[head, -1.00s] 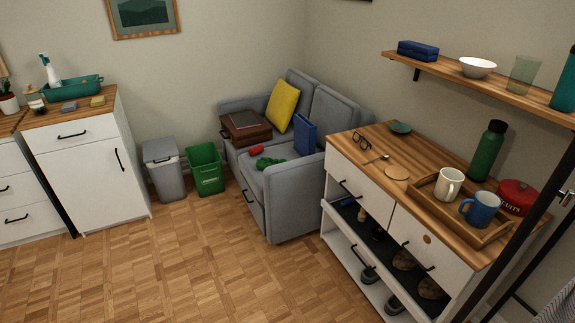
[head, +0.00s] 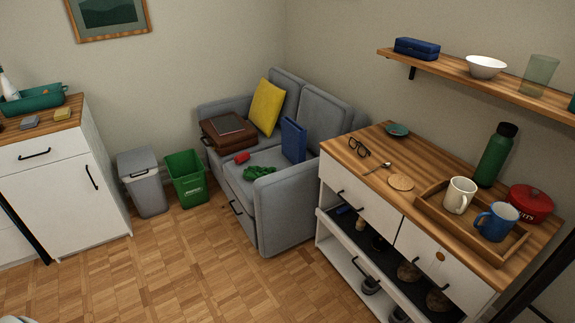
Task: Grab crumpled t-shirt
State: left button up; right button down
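A crumpled green cloth (head: 259,173), which looks like the t-shirt, lies on the seat of the grey sofa (head: 286,219). It is near the front of the seat, beside a small red item (head: 242,158). Neither of my grippers shows in the head view, so their state cannot be seen.
A wooden-topped sideboard (head: 406,205) stands right. The parquet floor (head: 190,265) in front is clear.

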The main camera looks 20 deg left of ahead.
aim_at(253, 172)
jog(key=i+j+z, duration=0.1)
jog(key=j, duration=0.3)
jog(key=i+j+z, duration=0.1)
jog(key=j, duration=0.35)
jog(key=i+j+z, duration=0.1)
jog(key=i+j, duration=0.15)
jog(key=j, duration=0.2)
jog(key=i+j+z, duration=0.1)
jog(key=j, duration=0.35)
jog(key=i+j+z, duration=0.1)
jog(key=j, duration=0.35)
